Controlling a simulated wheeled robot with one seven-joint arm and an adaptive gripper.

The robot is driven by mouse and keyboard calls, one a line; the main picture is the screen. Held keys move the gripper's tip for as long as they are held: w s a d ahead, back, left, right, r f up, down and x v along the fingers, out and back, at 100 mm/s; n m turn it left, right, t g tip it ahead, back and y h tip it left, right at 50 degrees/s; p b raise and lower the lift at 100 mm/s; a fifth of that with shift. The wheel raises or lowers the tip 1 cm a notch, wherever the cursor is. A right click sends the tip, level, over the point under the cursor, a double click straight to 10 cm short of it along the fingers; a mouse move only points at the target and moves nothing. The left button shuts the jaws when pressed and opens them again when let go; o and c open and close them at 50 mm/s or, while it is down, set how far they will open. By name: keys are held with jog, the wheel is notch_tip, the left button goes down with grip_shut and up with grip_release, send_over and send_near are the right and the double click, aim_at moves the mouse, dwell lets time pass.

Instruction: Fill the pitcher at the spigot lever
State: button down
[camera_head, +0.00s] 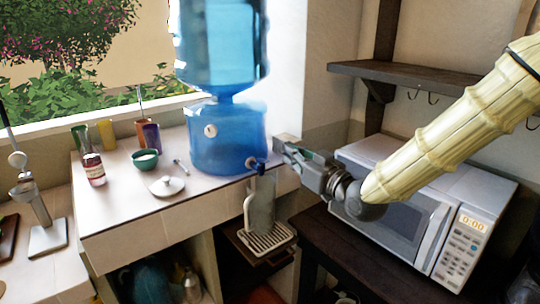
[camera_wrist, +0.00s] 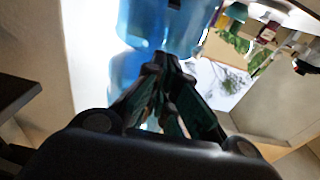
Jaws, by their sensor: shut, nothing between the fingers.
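The clear pitcher (camera_head: 263,207) stands upright on a slatted drip tray (camera_head: 266,241), its pale handle on the left. Directly above it is the dark spigot (camera_head: 256,163) with its lever, at the front of the blue water dispenser (camera_head: 226,142). My gripper (camera_head: 281,143) is shut and empty, just right of the spigot and above the pitcher. Whether it touches the lever cannot be told. In the wrist view my shut fingers (camera_wrist: 163,62) point at the blue dispenser (camera_wrist: 160,28); the pitcher is not clearly seen there.
A microwave (camera_head: 400,212) stands right of the pitcher, below my arm, with a wooden shelf (camera_head: 425,82) above it. On the tiled counter left of the dispenser are a green bowl (camera_head: 145,159), a pot lid (camera_head: 167,187), a red jar (camera_head: 93,170) and cups.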

jog(key=p, duration=0.3)
send_over(267, 160)
jog(key=shift+s+r, duration=0.25)
jog(key=shift+r, duration=0.1)
jog(key=shift+s+d+f+p, duration=0.15)
jog(key=shift+f, duration=0.55)
jog(key=shift+s+d+f+p, duration=0.1)
jog(key=shift+s+f+p, duration=0.1)
jog(key=shift+f, duration=0.45)
jog(key=shift+s+d+f+p, duration=0.15)
jog(key=shift+f, duration=0.55)
jog(key=shift+f, duration=0.15)
